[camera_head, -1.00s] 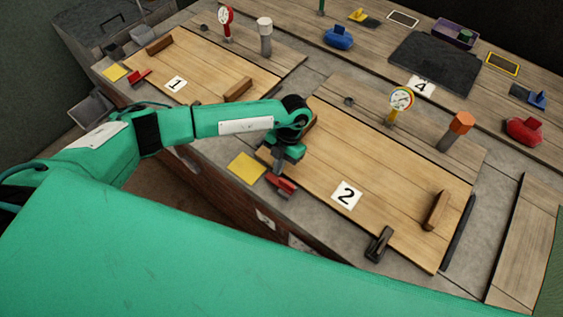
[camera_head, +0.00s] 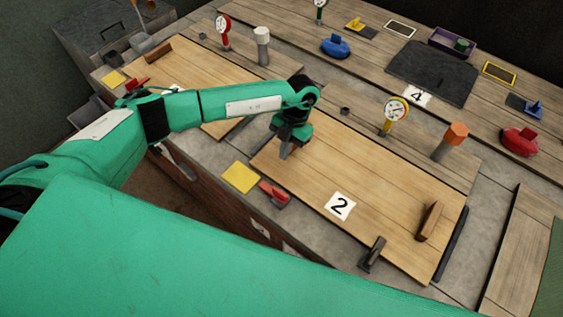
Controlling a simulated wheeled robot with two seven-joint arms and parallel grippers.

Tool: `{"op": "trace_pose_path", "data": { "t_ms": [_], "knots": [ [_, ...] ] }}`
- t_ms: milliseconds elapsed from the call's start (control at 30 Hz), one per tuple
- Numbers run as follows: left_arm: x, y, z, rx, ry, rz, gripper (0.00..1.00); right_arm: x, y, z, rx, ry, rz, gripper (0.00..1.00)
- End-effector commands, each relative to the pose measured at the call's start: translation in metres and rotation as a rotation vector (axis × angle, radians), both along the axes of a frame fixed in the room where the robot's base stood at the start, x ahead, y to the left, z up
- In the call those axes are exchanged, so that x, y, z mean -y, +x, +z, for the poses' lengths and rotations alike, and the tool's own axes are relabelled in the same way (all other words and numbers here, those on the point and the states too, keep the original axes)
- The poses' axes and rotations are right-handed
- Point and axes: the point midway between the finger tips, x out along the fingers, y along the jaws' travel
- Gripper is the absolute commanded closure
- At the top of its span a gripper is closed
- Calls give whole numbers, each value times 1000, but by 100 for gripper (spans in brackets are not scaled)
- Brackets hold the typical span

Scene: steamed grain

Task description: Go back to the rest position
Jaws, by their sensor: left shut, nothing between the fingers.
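My left arm comes in from the left, and my left gripper (camera_head: 285,152) points down over the left end of the wooden board marked 2 (camera_head: 340,206). The gripper is shut with nothing in it. A red-handled latch (camera_head: 273,193) and a yellow square (camera_head: 240,178) lie in front of it on the grey edge, apart from it. My right gripper is not in view. A green part of my own body fills the lower left of the view.
Board 1 (camera_head: 185,62) lies at the upper left, partly behind my arm. A gauge (camera_head: 396,112) and an orange-topped post (camera_head: 451,140) stand behind board 2. A wooden handle (camera_head: 429,221) and a black latch (camera_head: 373,253) are at its right. Blue (camera_head: 335,46) and red (camera_head: 519,141) pieces stand farther back.

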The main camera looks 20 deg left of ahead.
Motion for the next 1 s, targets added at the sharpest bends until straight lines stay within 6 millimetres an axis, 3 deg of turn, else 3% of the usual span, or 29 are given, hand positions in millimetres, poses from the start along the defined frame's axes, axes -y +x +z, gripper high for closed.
{"op": "trace_pose_path", "data": {
  "t_ms": [33, 200, 533, 633, 767, 867, 1000],
  "knots": [
    [2, 4, 13, 2, 0, 0, 100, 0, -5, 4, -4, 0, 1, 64],
    [5, 12, 31, 2, -2, -1, 100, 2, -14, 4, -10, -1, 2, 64],
    [6, 14, 37, 2, -2, -1, 100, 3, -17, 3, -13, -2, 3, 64],
    [15, 10, 33, -1, -40, -3, 100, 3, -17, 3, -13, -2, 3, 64],
    [59, -9, 25, -11, -222, -4, 100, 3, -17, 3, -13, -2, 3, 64],
    [114, -32, 26, -20, -457, 17, 100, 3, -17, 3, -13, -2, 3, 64],
    [187, -61, 50, -30, -804, 98, 100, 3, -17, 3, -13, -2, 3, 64]
  ]
}}
